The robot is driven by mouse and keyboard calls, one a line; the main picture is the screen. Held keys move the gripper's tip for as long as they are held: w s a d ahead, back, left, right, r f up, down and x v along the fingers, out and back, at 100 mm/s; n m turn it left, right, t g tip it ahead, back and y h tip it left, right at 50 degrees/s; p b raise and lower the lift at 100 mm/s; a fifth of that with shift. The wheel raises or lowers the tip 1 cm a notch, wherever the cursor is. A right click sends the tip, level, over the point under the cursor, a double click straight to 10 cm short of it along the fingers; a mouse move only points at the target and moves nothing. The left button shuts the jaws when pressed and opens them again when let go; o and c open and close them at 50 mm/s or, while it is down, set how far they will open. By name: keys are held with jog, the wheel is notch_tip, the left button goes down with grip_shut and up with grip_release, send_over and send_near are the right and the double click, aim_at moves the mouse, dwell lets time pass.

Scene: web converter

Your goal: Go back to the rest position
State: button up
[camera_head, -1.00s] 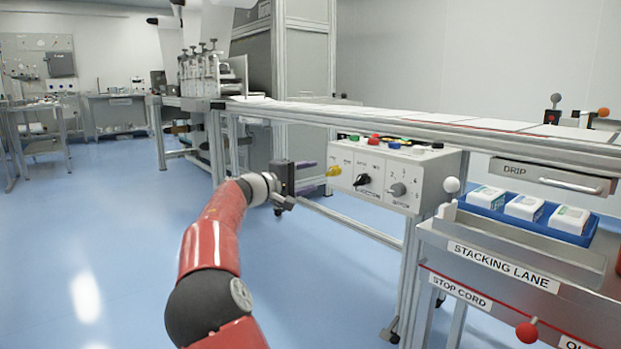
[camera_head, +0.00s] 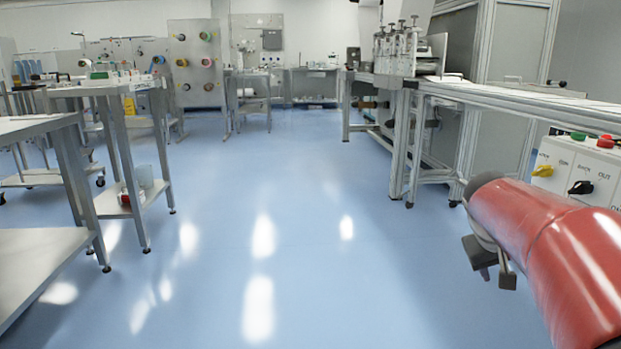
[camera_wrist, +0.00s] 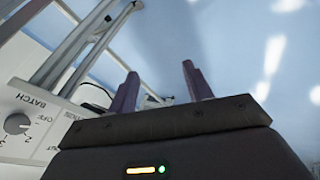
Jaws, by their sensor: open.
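My gripper (camera_wrist: 160,72) is open in the wrist view, its two purple fingers apart with nothing between them. Blue floor shows beyond the fingertips. In the head view my red arm fills the lower right, and dark parts at the arm's end show below it; the fingers cannot be made out there. The control box (camera_head: 581,171) with its yellow and black knobs stands just behind the arm at the right edge. The same box (camera_wrist: 25,115) shows at the left of the wrist view, apart from the fingers.
The converter line (camera_head: 520,101) runs along the right, with metal legs reaching the floor. Steel tables (camera_head: 112,88) and a lower shelf (camera_head: 40,262) stand at the left. A wide aisle of blue floor (camera_head: 300,220) lies clear between them. A panel with rolls (camera_head: 196,66) stands at the back.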

jog(key=s+a+f+n+t+y, duration=0.1)
jog(key=s+a+f+y, duration=0.25)
jog(key=s+a, duration=0.7)
jog(key=s+a+f+t+y, duration=0.1)
jog(key=s+a+f+y, duration=0.25)
jog(key=s+a, duration=0.7)
notch_tip(320, 180, up, 12)
jog(key=w+h+p, duration=0.1)
jog(key=p, duration=1.1)
jog(key=shift+w+a+p, duration=0.3)
jog(key=shift+a+p, duration=0.05)
jog(key=shift+a, duration=0.05)
